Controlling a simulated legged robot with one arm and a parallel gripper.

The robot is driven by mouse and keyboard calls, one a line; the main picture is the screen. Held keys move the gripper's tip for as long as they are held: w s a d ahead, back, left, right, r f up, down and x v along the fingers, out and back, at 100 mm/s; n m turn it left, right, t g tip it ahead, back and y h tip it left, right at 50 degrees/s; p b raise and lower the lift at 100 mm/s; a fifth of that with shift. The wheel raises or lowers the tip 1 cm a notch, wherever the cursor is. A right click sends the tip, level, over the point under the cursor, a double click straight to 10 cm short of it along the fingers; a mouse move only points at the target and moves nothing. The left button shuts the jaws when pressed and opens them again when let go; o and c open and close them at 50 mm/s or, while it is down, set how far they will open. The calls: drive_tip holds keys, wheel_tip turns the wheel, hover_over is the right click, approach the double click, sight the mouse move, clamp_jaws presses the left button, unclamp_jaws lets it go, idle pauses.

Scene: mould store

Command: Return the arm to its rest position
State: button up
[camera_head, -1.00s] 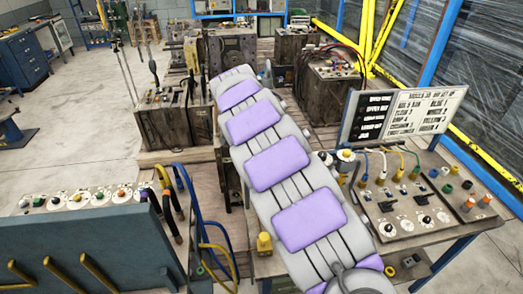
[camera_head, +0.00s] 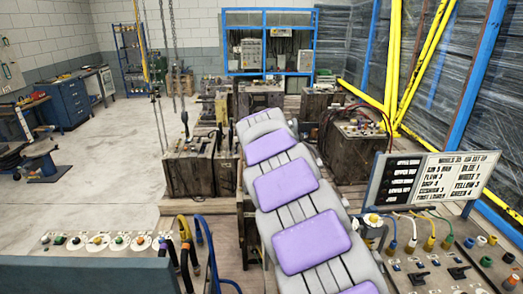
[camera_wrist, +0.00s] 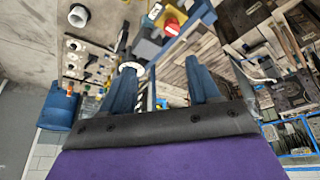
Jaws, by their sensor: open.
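My gripper (camera_wrist: 162,74) shows in the wrist view. Its two blue-grey fingers stand apart, with nothing held between them. A dark band and a purple part of my own arm fill the bottom of that view.
A control bench (camera_head: 440,257) with a sign board (camera_head: 427,180) stands at right. A blue-grey console (camera_head: 85,275) is at lower left. Worn mould blocks (camera_head: 192,165) stand behind. Yellow posts (camera_head: 392,70) and a blue-framed cage (camera_head: 268,73) are farther back. Floor at left (camera_head: 110,150) is clear.

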drive_tip(key=s+d+n+g+b, duration=0.1)
drive_tip(key=s+d, duration=0.3)
drive_tip(key=s, duration=0.6)
drive_tip(key=s+d+n+g+b, duration=0.1)
drive_tip(key=s+d, duration=0.3)
drive_tip(key=s, duration=0.5)
drive_tip(key=s+a+f+n+g+y+b, duration=0.1)
drive_tip(key=s+f, duration=0.4)
drive_tip(key=s, duration=0.8)
drive_tip(key=s+a+f+n+g+y+b, duration=0.1)
drive_tip(key=s+f+n, duration=0.5)
drive_tip(key=s, duration=0.8)
drive_tip(key=shift+a+f+g+y, duration=0.25)
drive_tip(key=shift+a+y, duration=0.45)
drive_tip(key=shift+a, duration=0.4)
